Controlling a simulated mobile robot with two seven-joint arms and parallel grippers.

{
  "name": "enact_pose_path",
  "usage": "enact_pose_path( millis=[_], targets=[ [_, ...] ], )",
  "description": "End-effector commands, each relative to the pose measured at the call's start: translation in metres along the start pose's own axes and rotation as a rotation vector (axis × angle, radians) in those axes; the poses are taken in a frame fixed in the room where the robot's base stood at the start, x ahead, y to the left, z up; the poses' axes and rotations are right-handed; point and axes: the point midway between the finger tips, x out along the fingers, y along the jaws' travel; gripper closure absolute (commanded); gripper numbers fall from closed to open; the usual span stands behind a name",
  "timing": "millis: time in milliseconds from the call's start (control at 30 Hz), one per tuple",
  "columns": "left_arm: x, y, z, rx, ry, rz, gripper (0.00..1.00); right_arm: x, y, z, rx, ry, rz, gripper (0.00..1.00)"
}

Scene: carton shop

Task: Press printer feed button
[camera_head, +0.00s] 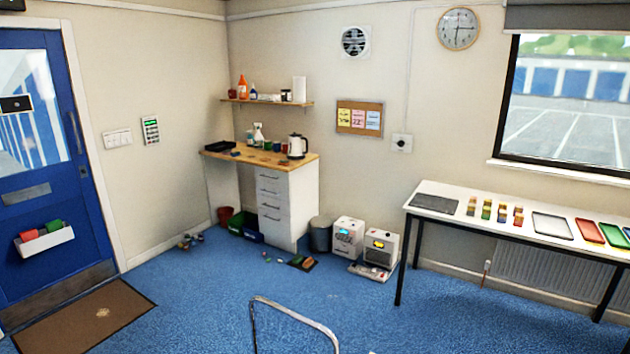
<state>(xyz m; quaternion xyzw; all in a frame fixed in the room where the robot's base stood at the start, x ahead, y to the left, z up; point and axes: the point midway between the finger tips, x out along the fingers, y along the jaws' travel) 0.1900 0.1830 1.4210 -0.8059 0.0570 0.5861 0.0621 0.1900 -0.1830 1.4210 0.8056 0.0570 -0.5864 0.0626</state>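Two white box-shaped machines stand on the floor against the back wall. The left machine (348,237) has a small lit bluish panel on its front. The right machine (381,247) has a yellow lit panel and a dark front, and stands on a light base or sheet. Either might be the printer; I cannot tell which. No feed button can be made out at this distance. Neither of my grippers is in view.
A wooden-topped counter (262,158) with drawers stands left of the machines, a grey bin (320,234) between. A long white table (500,222) is at right. Small items lie near the counter. A pale metal rail (295,315) rises at bottom centre. Blue floor is mostly clear.

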Motion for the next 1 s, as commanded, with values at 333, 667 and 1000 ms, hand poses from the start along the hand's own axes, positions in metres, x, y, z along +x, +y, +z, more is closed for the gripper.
enact_pose_path(
  millis=[333,667,1000],
  targets=[
    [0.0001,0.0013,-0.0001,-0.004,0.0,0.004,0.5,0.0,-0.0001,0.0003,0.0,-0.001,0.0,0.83],
    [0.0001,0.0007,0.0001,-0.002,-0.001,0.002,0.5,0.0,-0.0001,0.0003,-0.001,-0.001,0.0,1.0],
    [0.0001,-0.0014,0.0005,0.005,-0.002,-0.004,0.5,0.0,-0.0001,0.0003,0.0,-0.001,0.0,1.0]
  ],
)
